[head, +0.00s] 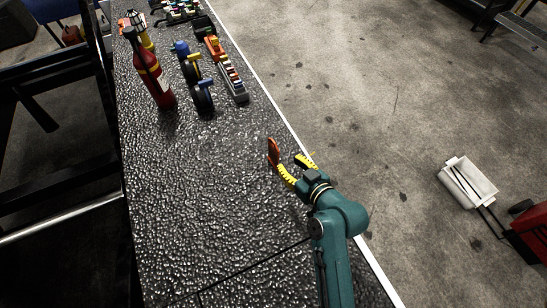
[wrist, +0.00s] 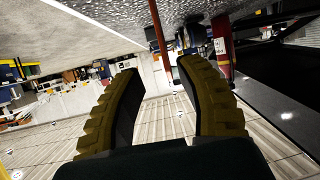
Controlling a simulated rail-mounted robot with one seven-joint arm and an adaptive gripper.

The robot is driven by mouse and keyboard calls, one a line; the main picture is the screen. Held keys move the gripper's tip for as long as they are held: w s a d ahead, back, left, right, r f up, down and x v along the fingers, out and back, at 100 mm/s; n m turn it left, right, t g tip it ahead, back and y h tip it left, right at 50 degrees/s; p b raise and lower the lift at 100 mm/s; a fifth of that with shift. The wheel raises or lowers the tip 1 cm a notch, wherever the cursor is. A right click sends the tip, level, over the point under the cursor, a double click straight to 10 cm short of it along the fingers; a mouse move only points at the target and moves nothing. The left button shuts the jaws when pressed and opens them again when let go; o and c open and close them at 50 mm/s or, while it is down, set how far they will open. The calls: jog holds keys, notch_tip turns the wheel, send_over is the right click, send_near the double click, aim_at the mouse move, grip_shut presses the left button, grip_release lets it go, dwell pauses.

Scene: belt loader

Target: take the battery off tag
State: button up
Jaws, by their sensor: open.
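A thin orange-red upright piece (head: 273,153), probably the battery off tag, stands over the black textured belt just beyond my gripper. No lettering can be read on it. In the wrist view it looks like a narrow red strip (wrist: 157,28) between and beyond the fingertips. My gripper (head: 290,162) has its yellow fingers spread, with nothing seen held. In the wrist view the two fingers (wrist: 158,72) stand apart with a clear gap. Whether a fingertip touches the red piece cannot be told.
A red fire extinguisher (head: 152,72) stands on the belt's far left. Blue-and-yellow wheeled items (head: 203,97) and an orange-grey tray of small parts (head: 231,78) lie beside it. The belt's middle (head: 190,180) is clear. A white bin (head: 467,182) is on the floor at right.

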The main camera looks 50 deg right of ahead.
aim_at(269, 147)
jog(key=b+x, duration=0.2)
jog(key=x, duration=0.8)
jog(key=shift+s+a+f, duration=0.1)
jog(key=shift+a+f, duration=0.05)
jog(key=shift+a, duration=0.05)
jog(key=shift+s, duration=0.1)
grip_shut()
